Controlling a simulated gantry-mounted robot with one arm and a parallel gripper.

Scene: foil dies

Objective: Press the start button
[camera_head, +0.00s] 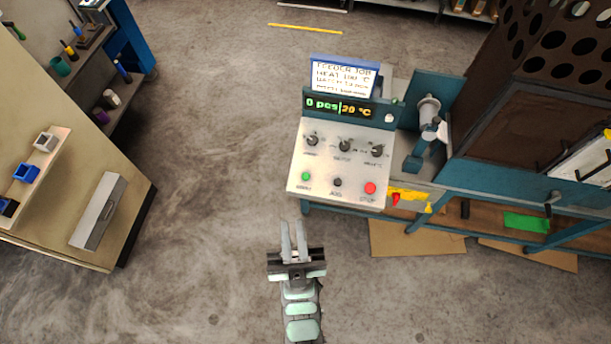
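A grey control panel (323,182) stands in the middle of the head view, with a dark display above it reading "0 pcs|20 °C" (338,106). Along its lower edge are a green button (306,176) at the left, a small dark button (338,182) in the middle and a red button (370,188) at the right. The labels under them are blurred; the green one's seems to read "START". Three dark knobs (345,146) sit in a row above. My gripper (293,238) is below the panel's lower left corner, apart from it. Its two fingers stand apart with nothing visible between them.
A blue-framed sign (343,78) stands behind the display. A teal-framed machine (480,178) with a brown perforated guard adjoins at right. A beige cabinet (50,225) with blocks and tools stands at left. The concrete floor (215,150) between is clear.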

